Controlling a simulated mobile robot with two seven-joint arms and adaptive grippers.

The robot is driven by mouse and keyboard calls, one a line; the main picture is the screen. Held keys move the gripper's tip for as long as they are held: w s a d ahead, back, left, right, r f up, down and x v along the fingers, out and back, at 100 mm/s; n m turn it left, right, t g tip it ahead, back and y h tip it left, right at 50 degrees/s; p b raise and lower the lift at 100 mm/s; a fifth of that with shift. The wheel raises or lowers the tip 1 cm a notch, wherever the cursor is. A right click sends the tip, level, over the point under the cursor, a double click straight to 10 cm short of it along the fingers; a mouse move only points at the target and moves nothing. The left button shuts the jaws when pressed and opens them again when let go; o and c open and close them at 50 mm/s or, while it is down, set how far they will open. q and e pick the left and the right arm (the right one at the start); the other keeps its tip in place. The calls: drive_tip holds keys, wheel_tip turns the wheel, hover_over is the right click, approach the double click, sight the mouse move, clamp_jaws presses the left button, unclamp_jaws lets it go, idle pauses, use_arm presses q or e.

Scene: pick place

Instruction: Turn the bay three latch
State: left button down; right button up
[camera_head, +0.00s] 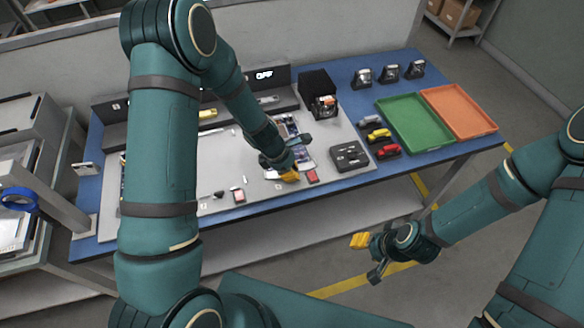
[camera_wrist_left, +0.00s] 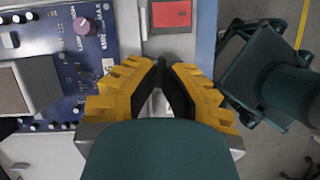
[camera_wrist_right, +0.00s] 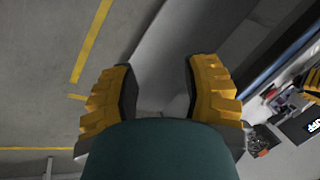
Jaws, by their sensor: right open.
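My left gripper (camera_head: 288,174) is low over the front of the grey work surface (camera_head: 262,205), beside a blue circuit board (camera_head: 290,130). In the left wrist view its yellow fingers (camera_wrist_left: 166,66) nearly meet at the tips, with no clear object between them. The board (camera_wrist_left: 100,60), with a purple knob (camera_wrist_left: 84,26), lies left of the fingers. Grey back panels (camera_head: 230,109) carry a yellow part (camera_head: 208,113) and a grey part (camera_head: 268,99); I cannot tell which is the bay three latch. My right gripper (camera_head: 368,258) is open and empty, off the table's front edge; its fingers (camera_wrist_right: 160,62) are spread.
A red block (camera_head: 312,176) lies near the left gripper. To the right are a dark tray (camera_head: 347,156), toy cars (camera_head: 378,134), a green tray (camera_head: 415,123) and an orange tray (camera_head: 460,111). A black box (camera_head: 316,85) stands behind. A shelf unit stands at left.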

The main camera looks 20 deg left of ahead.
use_arm(q)
drive_tip(key=m+g+p, duration=0.1)
drive_tip(key=m+p, duration=0.1)
drive_tip(key=shift+r+m, duration=0.1)
drive_tip(key=shift+m, duration=0.3)
drive_tip(key=m+g+p, duration=0.1)
drive_tip(key=m, duration=0.2)
drive_tip(key=shift+w+m, duration=0.1)
drive_tip(key=shift+m, duration=0.2)
drive_tip(key=m+g, duration=0.1)
drive_tip(key=m, duration=0.2)
drive_tip(key=shift+w+f+m+g, duration=0.1)
drive_tip(key=shift+f+m+g, duration=0.1)
drive_tip(key=shift+m+g, duration=0.15)
drive_tip(key=m+g, duration=0.1)
drive_tip(key=m, duration=0.1)
drive_tip(key=m+g+y+b, duration=0.1)
drive_tip(key=m, duration=0.2)
drive_tip(key=shift+d+m+y, duration=0.15)
drive_tip(key=shift+m+y, duration=0.1)
drive_tip(key=shift+y, duration=0.05)
use_arm(e)
drive_tip(key=shift+w+d+r, duration=0.1)
drive_tip(key=shift+w+r, duration=0.1)
drive_tip(key=shift+r, duration=0.4)
drive_tip(key=shift+w+r, duration=0.2)
drive_tip(key=shift+r, duration=0.4)
